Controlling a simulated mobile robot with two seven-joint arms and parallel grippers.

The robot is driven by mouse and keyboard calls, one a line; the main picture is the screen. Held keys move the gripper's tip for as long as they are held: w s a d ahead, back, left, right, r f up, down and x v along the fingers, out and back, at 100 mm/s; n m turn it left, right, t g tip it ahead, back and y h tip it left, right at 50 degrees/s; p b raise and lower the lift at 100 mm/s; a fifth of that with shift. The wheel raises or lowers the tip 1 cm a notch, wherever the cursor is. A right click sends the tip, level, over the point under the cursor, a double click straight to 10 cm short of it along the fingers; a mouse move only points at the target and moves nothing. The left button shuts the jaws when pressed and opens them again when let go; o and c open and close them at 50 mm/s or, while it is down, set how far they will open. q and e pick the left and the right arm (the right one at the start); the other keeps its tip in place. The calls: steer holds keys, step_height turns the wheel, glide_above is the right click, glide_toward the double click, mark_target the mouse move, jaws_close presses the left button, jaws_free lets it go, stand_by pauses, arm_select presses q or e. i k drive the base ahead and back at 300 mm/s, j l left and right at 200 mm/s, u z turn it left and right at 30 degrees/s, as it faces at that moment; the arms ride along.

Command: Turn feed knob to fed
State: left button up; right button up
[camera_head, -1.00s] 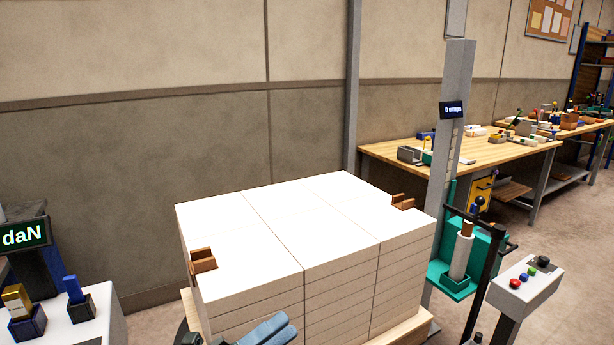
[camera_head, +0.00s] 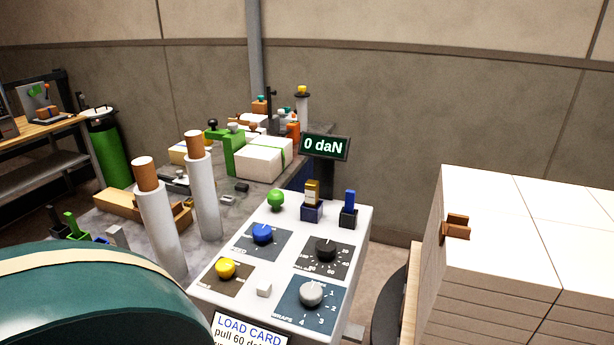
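The blue feed knob (camera_head: 262,233) sits on a dark plate at the upper left of the sloped white control panel (camera_head: 284,264). The letters on its plate are partly hidden by the knob and too small to read fully, so I cannot tell its setting. A yellow knob (camera_head: 225,268) is below it, a black dial (camera_head: 325,250) to its right and a grey wraps knob (camera_head: 311,293) at lower right. Neither of my grippers is in view.
A green ball-topped control (camera_head: 276,200) stands just behind the feed knob. A display (camera_head: 325,147) reads 0 daN. Two white rolls (camera_head: 203,195) stand left of the panel on a cluttered grey bench. A white ream stack (camera_head: 500,270) stands at right.

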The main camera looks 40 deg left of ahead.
mark_target(262, 233)
steer(key=k+u, duration=0.15)
steer(key=u, duration=0.25)
steer(key=k+u, duration=0.2)
steer(key=u, duration=0.25)
steer(key=k+j+u, duration=0.1)
steer(key=u, duration=0.3)
